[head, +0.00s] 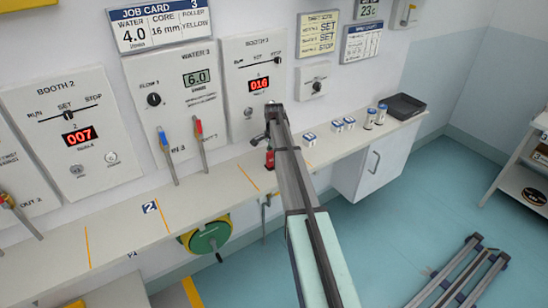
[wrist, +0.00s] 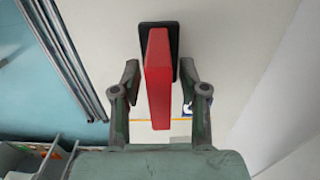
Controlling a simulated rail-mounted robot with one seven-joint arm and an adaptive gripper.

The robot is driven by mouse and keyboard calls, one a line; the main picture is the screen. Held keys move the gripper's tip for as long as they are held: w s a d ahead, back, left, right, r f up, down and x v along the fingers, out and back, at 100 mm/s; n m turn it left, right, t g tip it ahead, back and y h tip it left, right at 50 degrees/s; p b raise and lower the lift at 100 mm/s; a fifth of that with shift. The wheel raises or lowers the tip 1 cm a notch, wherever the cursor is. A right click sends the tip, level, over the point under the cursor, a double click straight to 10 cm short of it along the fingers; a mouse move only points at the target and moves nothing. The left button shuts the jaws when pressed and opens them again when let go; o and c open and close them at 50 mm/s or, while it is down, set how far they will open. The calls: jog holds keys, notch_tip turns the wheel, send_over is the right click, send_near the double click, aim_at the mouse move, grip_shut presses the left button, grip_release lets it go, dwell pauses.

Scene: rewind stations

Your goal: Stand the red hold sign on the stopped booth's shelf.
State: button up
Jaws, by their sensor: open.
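The red hold sign (wrist: 158,80) is a red slab on a black base (wrist: 172,28). In the wrist view it lies between the two fingers of my gripper (wrist: 160,70), which are open with a gap on each side. In the head view the red sign (head: 270,159) shows small at the end of my arm, over the shelf (head: 210,190) below the booth 3 panel (head: 250,100). The base appears to rest on the shelf; its contact is partly hidden. Booth 3's knob sits by STOP and its display reads 016. Booth 2's panel (head: 70,135) has its knob near SET and reads 007.
Orange lines divide the shelf. Levers (head: 168,155) stand left of my arm. Small jars (head: 375,116) and a black tray (head: 405,106) sit to the right. A green and yellow reel (head: 208,238) hangs below the shelf. A white cabinet (head: 375,165) is at right.

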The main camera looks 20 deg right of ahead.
jog(key=shift+r, duration=0.15)
notch_tip(320, 180, up, 12)
jog(key=b, duration=0.3)
jog(key=shift+b, duration=0.3)
